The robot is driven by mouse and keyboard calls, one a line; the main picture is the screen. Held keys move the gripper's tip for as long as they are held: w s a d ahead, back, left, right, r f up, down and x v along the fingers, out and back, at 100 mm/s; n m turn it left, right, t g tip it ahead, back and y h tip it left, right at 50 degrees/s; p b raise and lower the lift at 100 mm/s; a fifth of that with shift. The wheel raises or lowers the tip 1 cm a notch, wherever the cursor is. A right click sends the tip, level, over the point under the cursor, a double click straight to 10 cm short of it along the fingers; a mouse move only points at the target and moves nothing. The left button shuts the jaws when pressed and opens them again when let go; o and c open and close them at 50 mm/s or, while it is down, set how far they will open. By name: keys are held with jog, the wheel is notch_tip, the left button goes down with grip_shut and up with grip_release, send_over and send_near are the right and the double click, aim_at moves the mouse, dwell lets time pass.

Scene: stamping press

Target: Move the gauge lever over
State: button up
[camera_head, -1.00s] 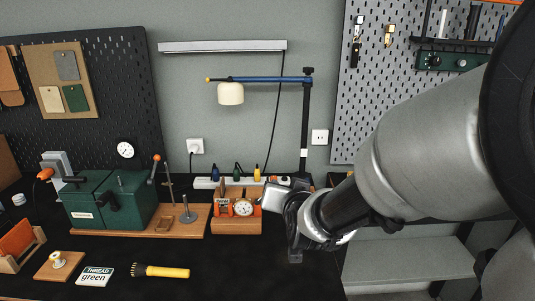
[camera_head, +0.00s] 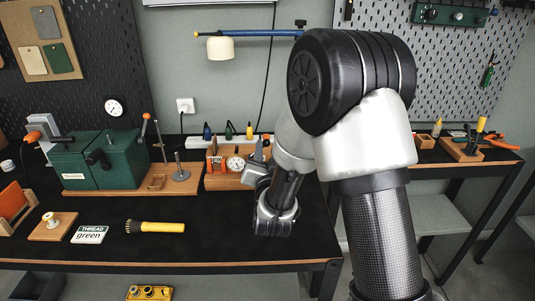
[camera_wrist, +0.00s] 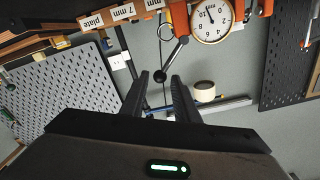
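The dial gauge (camera_head: 236,163) is a white round face on an orange mount, on a wooden block (camera_head: 222,183). Beside the gauge, in the wrist view, a grey lever with a dark ball knob (camera_wrist: 160,76) reaches from the orange mount. My gripper (camera_wrist: 160,74) is open, its two dark fingers apart. In that picture the knob appears between the fingertips; I cannot tell whether it is within their reach. In the head view my gripper (camera_head: 257,152) is just right of the gauge, partly hiding that area.
The green press (camera_head: 105,160) with an orange-tipped lever (camera_head: 145,117) stands left of the gauge. A lamp (camera_head: 220,48) hangs above. The front middle of the bench is clear.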

jog(key=shift+w+r+p, duration=0.25)
jog(key=shift+w+p, duration=0.15)
jog(key=shift+w, duration=0.4)
jog(key=shift+w+f, duration=0.2)
jog(key=shift+f, duration=0.05)
jog(key=shift+c, duration=0.9)
jog(key=c, duration=0.4)
jog(key=shift+a, duration=0.1)
jog(key=shift+s+a+r, duration=0.1)
jog(key=shift+a+r, duration=0.55)
jog(key=shift+a, duration=0.15)
